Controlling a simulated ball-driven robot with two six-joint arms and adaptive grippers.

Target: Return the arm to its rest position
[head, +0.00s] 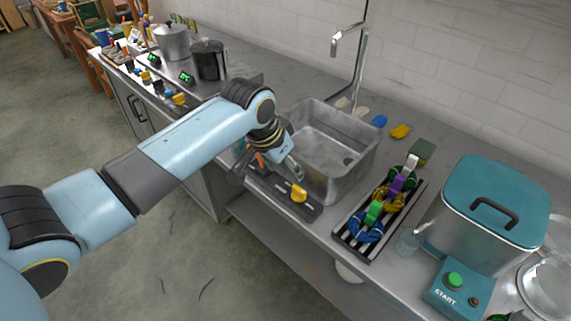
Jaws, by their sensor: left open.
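My left arm reaches in from the left of the head view. Its gripper (270,165) is open at the front left of the sink, over the counter's front edge. I see nothing held between its fingers, though the wrist hides part of them. My right gripper is not in view. Wool skeins (383,205) in blue, yellow and green lie on a black striped rack (355,240) right of the sink, with green, purple and white clips on them.
The metal sink (365,160) is beside the gripper, with a yellow-handled item (299,194) in front. A teal-lidded pot (470,225) and a START button box (458,287) stand at right. Pots (209,60) stand at the back left. Open floor lies below the arm.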

